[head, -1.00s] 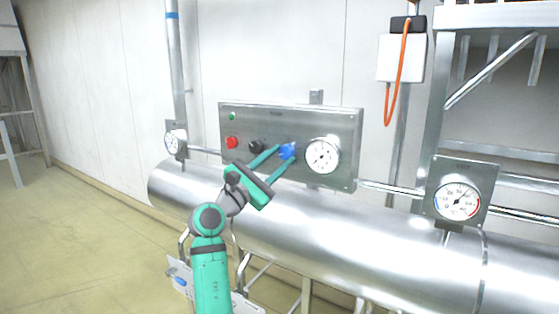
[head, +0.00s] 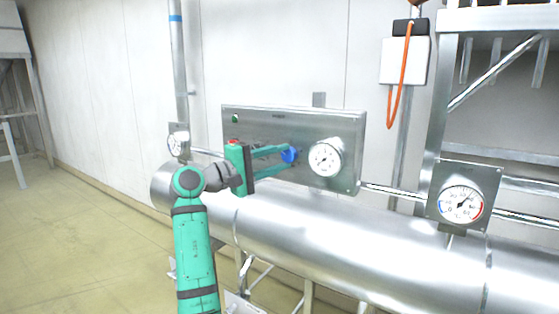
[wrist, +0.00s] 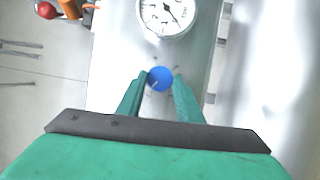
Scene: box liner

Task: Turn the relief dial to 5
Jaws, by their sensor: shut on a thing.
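A blue dial (head: 289,155) sits on the steel control panel (head: 260,116), just left of a round white gauge (head: 325,158). My gripper (head: 286,154) reaches in from the left with its two green fingers on either side of the blue dial, shut on it. In the wrist view the blue dial (wrist: 160,79) lies between the fingertips, with the white gauge (wrist: 166,14) above it. The scale marks around the dial are too small to read, so I cannot tell its setting. Which dial is the relief dial cannot be read from labels.
A green indicator (head: 235,119) and a partly hidden red button (head: 233,142) are left on the panel. A large steel pipe (head: 330,224) runs below it. Other gauges stand at left (head: 179,143) and right (head: 461,204). An orange cable (head: 401,72) hangs at upper right.

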